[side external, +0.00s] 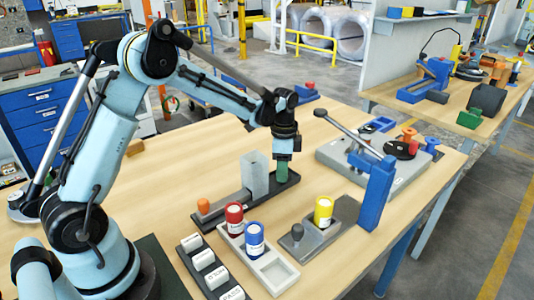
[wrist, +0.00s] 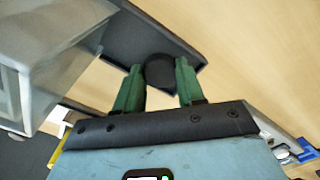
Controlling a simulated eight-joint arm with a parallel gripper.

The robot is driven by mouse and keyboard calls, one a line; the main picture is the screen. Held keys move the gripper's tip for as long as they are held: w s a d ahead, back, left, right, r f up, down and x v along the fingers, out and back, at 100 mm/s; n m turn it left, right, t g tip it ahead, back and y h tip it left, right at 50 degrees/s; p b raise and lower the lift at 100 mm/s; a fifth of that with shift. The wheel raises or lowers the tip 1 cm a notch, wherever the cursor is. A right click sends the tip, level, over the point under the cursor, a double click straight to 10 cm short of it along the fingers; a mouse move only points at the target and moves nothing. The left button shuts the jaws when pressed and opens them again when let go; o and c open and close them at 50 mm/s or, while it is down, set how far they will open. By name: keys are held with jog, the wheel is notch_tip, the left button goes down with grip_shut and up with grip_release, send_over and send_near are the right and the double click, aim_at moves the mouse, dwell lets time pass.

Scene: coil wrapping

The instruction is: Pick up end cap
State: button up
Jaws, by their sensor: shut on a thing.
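My gripper (side external: 283,172) points down over the right end of a long dark tray (side external: 228,210). Its green fingers show in the wrist view (wrist: 159,66), shut on a dark round end cap (wrist: 159,73) between them. The cap sits at or just above the tray's end, which shows behind it in the wrist view (wrist: 122,38); I cannot tell whether they touch. In the side view the fingers hide the cap.
A tall grey block (side external: 254,174) stands on the tray close left of my gripper, with an orange knob (side external: 203,205) at the tray's far left end. Red (side external: 234,218), blue (side external: 254,239) and yellow (side external: 323,212) capped cylinders stand in front. A blue post with a lever (side external: 377,190) rises right.

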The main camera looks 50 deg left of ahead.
jog(key=shift+c, duration=0.6)
jog(key=shift+r, duration=0.1)
jog(key=shift+r, duration=0.6)
notch_tip(320, 180, up, 3)
jog(key=shift+f, duration=0.15)
jog(key=s+d+r, duration=0.4)
jog(key=d+r, duration=0.3)
jog(key=d, duration=0.3)
jog(key=shift+s+d, duration=0.3)
jog(key=shift+d, duration=0.1)
jog(key=d+r+m, duration=0.3)
jog(key=d+r, duration=0.1)
jog(key=d, duration=0.4)
jog(key=shift+s+r+m, duration=0.2)
jog(key=shift+m, duration=0.2)
